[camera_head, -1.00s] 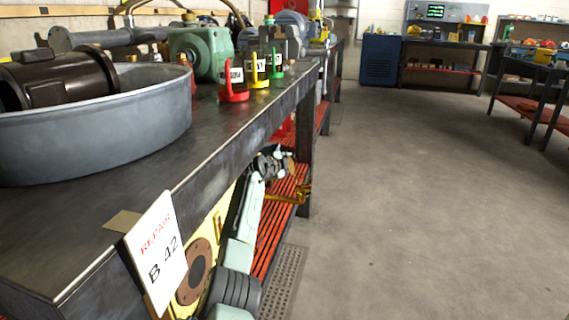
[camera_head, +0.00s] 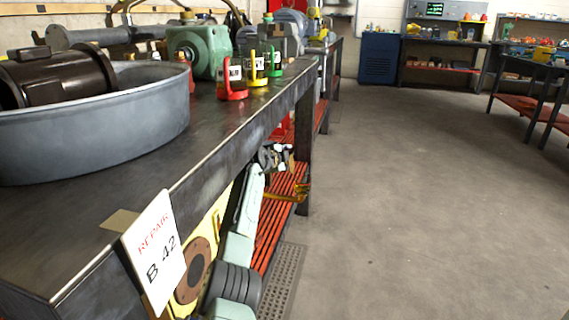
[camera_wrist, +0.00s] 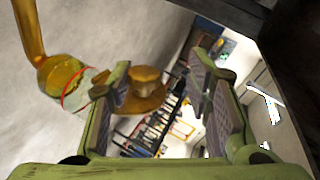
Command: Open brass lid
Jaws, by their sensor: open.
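In the wrist view, a brass round lid (camera_wrist: 145,92) with a raised knob shows just beside the left finger, which partly overlaps it. A curved brass pipe (camera_wrist: 58,75) with a pale, red-lined collar is to its left. My gripper (camera_wrist: 172,75) has its two green fingers spread apart, with nothing clasped between them. I cannot tell whether the lid touches the left finger. In the head view, my gripper (camera_head: 277,157) is small beside the bench front, above a brass piece (camera_head: 292,193) on the lower red shelf side.
A dark workbench (camera_head: 150,190) runs along the left, bearing a grey basin (camera_head: 110,135), a green motor (camera_head: 195,52) and several tagged pieces. A "REPAIR B 42" sign (camera_head: 155,250) hangs at its near corner. The grey floor (camera_head: 420,200) to the right is clear.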

